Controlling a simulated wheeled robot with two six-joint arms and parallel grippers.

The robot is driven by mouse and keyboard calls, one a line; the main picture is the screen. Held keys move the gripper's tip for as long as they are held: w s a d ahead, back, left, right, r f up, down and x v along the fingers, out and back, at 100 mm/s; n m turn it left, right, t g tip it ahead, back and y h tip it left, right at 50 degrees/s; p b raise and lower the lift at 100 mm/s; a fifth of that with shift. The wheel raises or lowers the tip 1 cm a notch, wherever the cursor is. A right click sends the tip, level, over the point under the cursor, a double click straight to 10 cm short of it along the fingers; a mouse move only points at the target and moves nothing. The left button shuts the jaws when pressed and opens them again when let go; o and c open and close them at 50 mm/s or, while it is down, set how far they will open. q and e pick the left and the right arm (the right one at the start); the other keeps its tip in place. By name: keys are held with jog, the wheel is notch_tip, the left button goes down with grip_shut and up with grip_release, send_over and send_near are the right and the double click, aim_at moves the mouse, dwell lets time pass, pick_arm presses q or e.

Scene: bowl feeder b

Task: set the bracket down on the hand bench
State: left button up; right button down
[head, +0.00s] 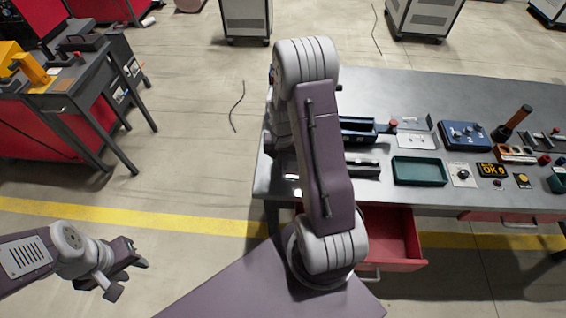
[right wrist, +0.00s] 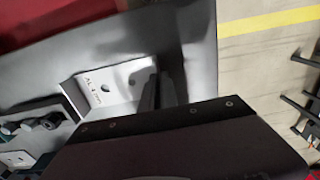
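A pale metal piece marked "AL 4 mm" (right wrist: 105,87), which looks like the bracket, is in the middle of the right wrist view, over the grey top of the bench (right wrist: 190,35). The dark fingers of my right gripper (right wrist: 158,90) are at its right end. I cannot tell whether they clasp it or whether it touches the bench. In the head view my right arm reaches over the left end of the bench (head: 400,90) and hides that gripper. My left gripper (head: 129,277) is open and empty over the floor at lower left.
A blue-black tray (head: 358,128), a green tray (head: 418,171), a blue box with knobs (head: 465,136) and small controls stand right of my arm. A red drawer (head: 395,235) is open at the bench front. The back of the bench is clear.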

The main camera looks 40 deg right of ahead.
jog(key=shift+s+f, duration=0.1)
jog(key=c, duration=1.6)
grip_release()
jog(key=shift+c, duration=0.2)
notch_tip(320, 180, up, 12)
jog(key=s+a+n+t, duration=0.1)
jog(key=s+a+n, duration=0.6)
jog(key=a, duration=0.6)
jog(key=shift+s+a+f+n+p, duration=0.35)
jog(key=shift+s+f+n, duration=0.1)
jog(key=shift+s, duration=0.4)
